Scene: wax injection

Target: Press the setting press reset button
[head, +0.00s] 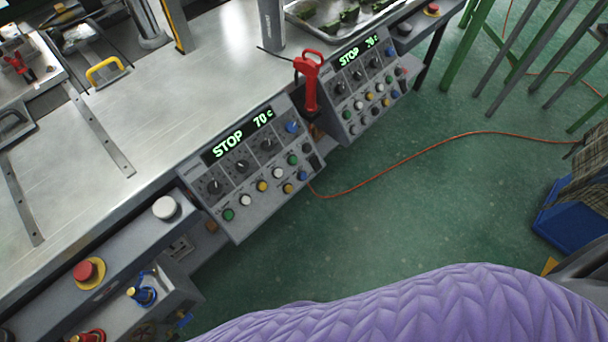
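Two grey control panels are on the front of the metal bench, and both displays read STOP and 70 c. The nearer panel (217,178) has black knobs, a blue button (292,127) and a row of green, white and yellow buttons, with another blue button (302,175) lower right. The farther panel (347,93) has similar knobs and buttons. The labels are too small to read, so I cannot tell which button is the reset. A large white button (165,208) sits left of the nearer panel. Neither of my grippers is in view.
A red emergency button (85,271) on a yellow base is at lower left. A red-handled tool (309,80) stands between the panels. An orange cable (420,152) crosses the green floor (440,210). A blue bin (560,228) is at right. Purple quilted material fills the bottom.

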